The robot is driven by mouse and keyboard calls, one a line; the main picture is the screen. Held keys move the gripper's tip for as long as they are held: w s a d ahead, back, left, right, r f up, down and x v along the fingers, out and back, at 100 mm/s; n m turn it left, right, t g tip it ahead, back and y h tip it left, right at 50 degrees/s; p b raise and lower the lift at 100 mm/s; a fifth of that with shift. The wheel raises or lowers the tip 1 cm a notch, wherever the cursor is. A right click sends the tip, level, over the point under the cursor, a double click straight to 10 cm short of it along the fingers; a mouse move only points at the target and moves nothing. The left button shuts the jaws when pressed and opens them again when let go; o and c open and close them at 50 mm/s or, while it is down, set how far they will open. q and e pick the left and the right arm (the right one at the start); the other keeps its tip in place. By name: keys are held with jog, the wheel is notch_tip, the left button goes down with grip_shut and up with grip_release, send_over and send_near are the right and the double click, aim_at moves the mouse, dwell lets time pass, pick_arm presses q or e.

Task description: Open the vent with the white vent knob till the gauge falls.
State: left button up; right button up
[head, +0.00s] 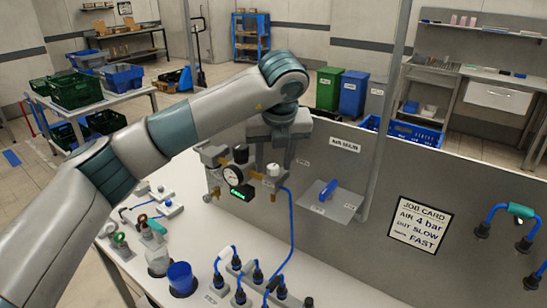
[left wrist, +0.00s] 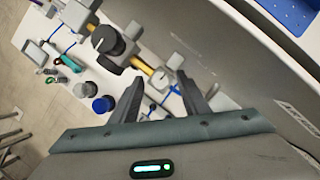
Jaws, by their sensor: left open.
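The white vent knob (head: 273,169) sits on a brass fitting at the right end of the air unit, on the grey panel. The round gauge (head: 232,174) is left of it, with a small green-lit display (head: 242,191) below; its reading is too small to tell. My left gripper (head: 279,157) is above and at the knob, pointing down and partly hidden by its own wrist. In the left wrist view its two fingers (left wrist: 160,84) are apart, with the white knob (left wrist: 175,62) just beyond the tips. I cannot tell whether they touch. My right gripper is out of view.
A black knob (head: 241,153) is left of the vent knob. A blue hose (head: 291,225) runs down to blue and black connectors on the white bench.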

pick_arm(q)
jog(key=shift+w+f, duration=0.1)
jog(key=shift+f, duration=0.1)
jog(key=c, duration=1.1)
jog(key=shift+o, duration=0.2)
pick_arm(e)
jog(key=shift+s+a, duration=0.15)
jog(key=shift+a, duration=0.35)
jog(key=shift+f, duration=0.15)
